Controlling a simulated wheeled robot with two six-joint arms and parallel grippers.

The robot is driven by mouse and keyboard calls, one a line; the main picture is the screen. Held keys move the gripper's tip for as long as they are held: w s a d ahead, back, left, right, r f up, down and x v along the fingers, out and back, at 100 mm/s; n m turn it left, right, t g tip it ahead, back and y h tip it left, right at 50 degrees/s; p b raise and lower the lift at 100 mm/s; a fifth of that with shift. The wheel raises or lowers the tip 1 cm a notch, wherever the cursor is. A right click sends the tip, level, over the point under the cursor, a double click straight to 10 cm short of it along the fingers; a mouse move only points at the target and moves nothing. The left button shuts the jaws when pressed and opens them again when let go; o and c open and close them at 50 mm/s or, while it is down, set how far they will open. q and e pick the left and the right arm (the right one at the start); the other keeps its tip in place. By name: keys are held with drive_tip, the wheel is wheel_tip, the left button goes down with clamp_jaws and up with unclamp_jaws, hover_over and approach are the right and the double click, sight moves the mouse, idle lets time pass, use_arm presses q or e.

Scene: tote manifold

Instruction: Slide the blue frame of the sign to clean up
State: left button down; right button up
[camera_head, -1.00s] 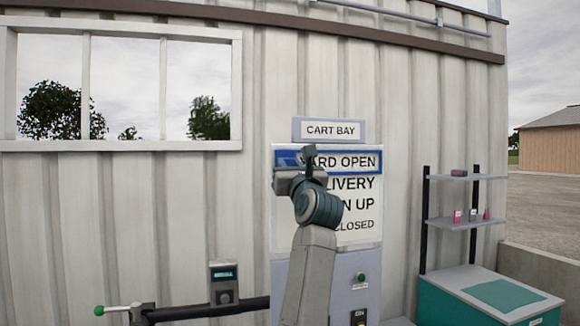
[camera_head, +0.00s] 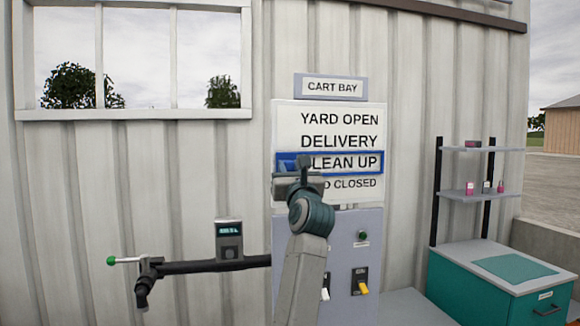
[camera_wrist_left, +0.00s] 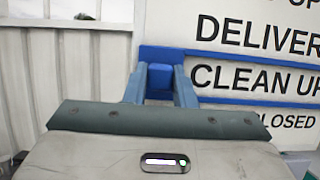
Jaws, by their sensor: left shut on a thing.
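The white sign (camera_head: 290,118) on the wall lists YARD OPEN, DELIVERY, CLEAN UP and a partly hidden CLOSED line. The blue frame (camera_head: 381,162) is around the CLEAN UP line; its left end is partly hidden by my gripper. In the left wrist view, the blue frame (camera_wrist_left: 225,53) has its upper edge between DELIVERY and CLEAN UP and its lower edge above CLOSED. My left gripper (camera_head: 290,165) is at the frame's left end. In the wrist view its fingers (camera_wrist_left: 160,85) are shut on a blue tab of the frame. My right gripper is not in view.
A CART BAY plate (camera_head: 331,87) is above the sign. Below is a grey panel (camera_head: 345,225) with a green button and switches. A dark bar (camera_head: 200,266) with a green-tipped lever sticks out at the left. A shelf (camera_head: 470,193) and teal cabinet (camera_head: 470,285) stand at the right.

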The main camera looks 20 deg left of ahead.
use_arm(q)
drive_tip(key=c, duration=1.2)
unclamp_jaws()
drive_tip(key=shift+d, duration=0.1)
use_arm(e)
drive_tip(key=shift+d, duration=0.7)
use_arm(q)
drive_tip(key=b+v, duration=0.4)
drive_tip(key=v, duration=0.7)
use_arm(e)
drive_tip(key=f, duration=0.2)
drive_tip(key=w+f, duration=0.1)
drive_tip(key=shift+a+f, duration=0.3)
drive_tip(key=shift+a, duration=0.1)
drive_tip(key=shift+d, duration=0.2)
